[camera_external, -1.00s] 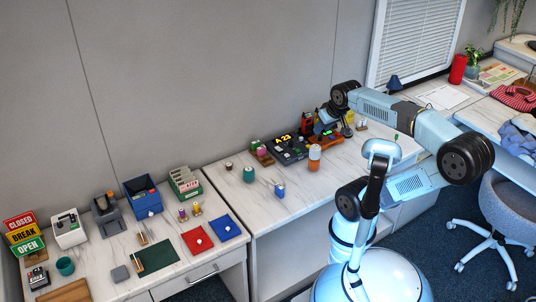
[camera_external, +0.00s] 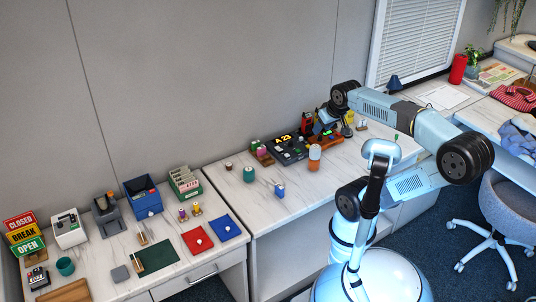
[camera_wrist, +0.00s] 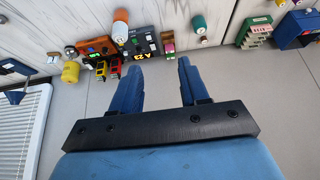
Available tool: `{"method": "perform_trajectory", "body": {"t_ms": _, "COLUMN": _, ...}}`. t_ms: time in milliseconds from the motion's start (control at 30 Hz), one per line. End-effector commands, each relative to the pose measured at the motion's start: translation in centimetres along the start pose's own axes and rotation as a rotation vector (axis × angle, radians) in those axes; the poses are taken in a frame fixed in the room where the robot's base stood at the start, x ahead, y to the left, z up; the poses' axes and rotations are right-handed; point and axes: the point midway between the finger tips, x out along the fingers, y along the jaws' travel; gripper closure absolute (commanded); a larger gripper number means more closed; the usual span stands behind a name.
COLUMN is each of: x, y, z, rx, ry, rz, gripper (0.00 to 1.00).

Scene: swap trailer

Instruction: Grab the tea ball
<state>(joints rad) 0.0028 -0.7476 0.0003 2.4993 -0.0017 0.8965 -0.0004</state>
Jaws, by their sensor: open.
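I cannot make out the tea ball for certain. A small dark grey round thing (camera_wrist: 71,50) by the yellow container in the wrist view may be it, but it is too small to tell. My gripper (camera_wrist: 160,66) is open, with its two blue fingers spread and nothing between them. In the wrist view the grey round thing lies to the left of the fingers. In the external view my gripper (camera_external: 325,117) is above the back of the right-hand counter and partly hidden among the items there.
An orange-and-white bottle (camera_external: 314,157), a black panel reading "A 23" (camera_external: 291,150), an orange device (camera_external: 328,139) and a teal cup (camera_external: 249,174) stand on the counter. The wall (camera_external: 250,80) is close behind. The counter's front is clear around a blue-and-white can (camera_external: 280,190).

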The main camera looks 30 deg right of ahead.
Motion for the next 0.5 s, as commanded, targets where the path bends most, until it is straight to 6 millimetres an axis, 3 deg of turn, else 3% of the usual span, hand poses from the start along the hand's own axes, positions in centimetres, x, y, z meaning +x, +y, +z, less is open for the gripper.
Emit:
{"method": "perform_trajectory", "body": {"t_ms": 167, "x": 1.7, "y": 1.9, "z": -2.1, "rx": 0.02, "ry": 0.023, "rz": 0.058, "gripper": 0.55}}
{"method": "perform_trajectory", "body": {"t_ms": 500, "x": 8.0, "y": 11.3, "z": -8.3, "rx": 0.047, "ry": 0.119, "rz": 0.254, "gripper": 0.55}}
